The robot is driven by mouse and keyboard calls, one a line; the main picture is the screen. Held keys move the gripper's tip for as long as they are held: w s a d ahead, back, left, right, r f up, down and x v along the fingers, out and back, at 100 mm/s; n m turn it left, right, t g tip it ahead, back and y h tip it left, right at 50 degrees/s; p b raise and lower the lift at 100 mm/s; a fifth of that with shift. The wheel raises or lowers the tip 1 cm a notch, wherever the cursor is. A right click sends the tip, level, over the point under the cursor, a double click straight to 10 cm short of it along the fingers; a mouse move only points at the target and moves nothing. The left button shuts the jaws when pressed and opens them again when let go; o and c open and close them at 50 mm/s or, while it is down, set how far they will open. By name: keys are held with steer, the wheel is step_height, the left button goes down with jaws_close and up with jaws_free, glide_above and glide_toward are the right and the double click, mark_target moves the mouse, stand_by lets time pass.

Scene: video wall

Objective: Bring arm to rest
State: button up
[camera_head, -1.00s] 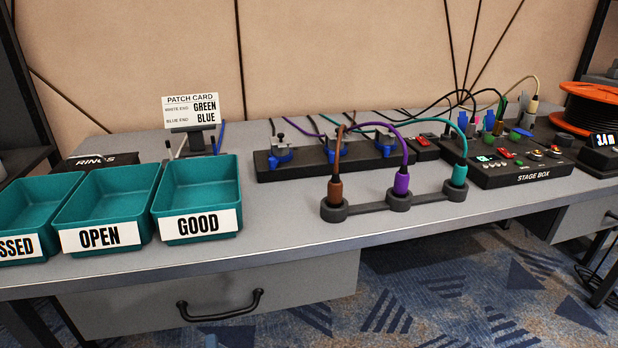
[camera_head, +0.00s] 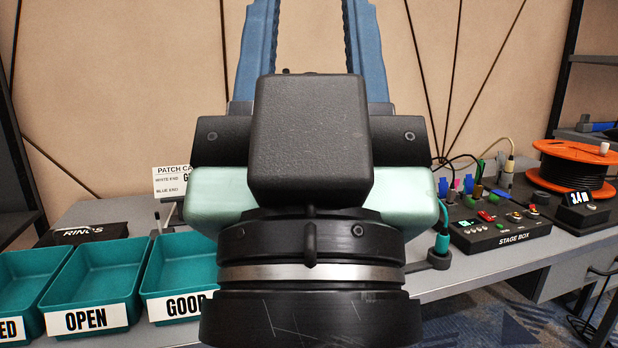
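My gripper (camera_head: 316,35) fills the middle of the head view, pointing up, with its black wrist and pale green body below. Its two blue fingers stand well apart, with only the beige wall showing between them. The fingertips run out of the top of the picture, so anything right at the tips is hidden. The gripper and wrist hide the middle of the desk, including most of the row of cable plugs. Only the teal plug (camera_head: 442,243) in its grey holder shows, just right of the wrist.
Teal trays stand at the left, among them OPEN (camera_head: 92,318) and GOOD (camera_head: 185,307). The patch card (camera_head: 171,180) is partly covered. The stage box (camera_head: 500,233), an orange cable reel (camera_head: 574,170) and a small display (camera_head: 582,212) stand at the right. A dark shelf edges the left.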

step_height(320, 180, up, 34)
steer(key=p, duration=3.2)
steer(key=shift+a, duration=0.1)
